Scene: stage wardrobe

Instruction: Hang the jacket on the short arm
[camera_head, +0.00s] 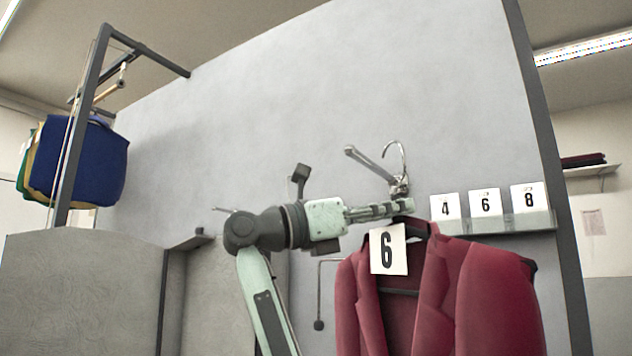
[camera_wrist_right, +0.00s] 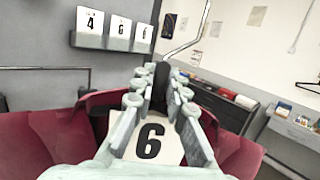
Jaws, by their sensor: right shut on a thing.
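A dark red jacket (camera_head: 490,290) hangs on a dark hanger with a metal hook (camera_head: 396,155). My right gripper (camera_head: 408,207) is shut on the hanger's neck (camera_wrist_right: 160,85), just below the hook. A short metal arm (camera_head: 370,165) shows beside the hook on its left. I cannot tell whether hook and arm touch. My left gripper is not in view.
Cards marked 4, 6 and 8 (camera_head: 485,205) stand on a small ledge (camera_head: 510,227) on the grey wall. A thin bent rod with a dark ball end (camera_head: 318,325) shows left of the jacket. A dark frame (camera_head: 80,130) with blue garments (camera_head: 90,165) stands far left.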

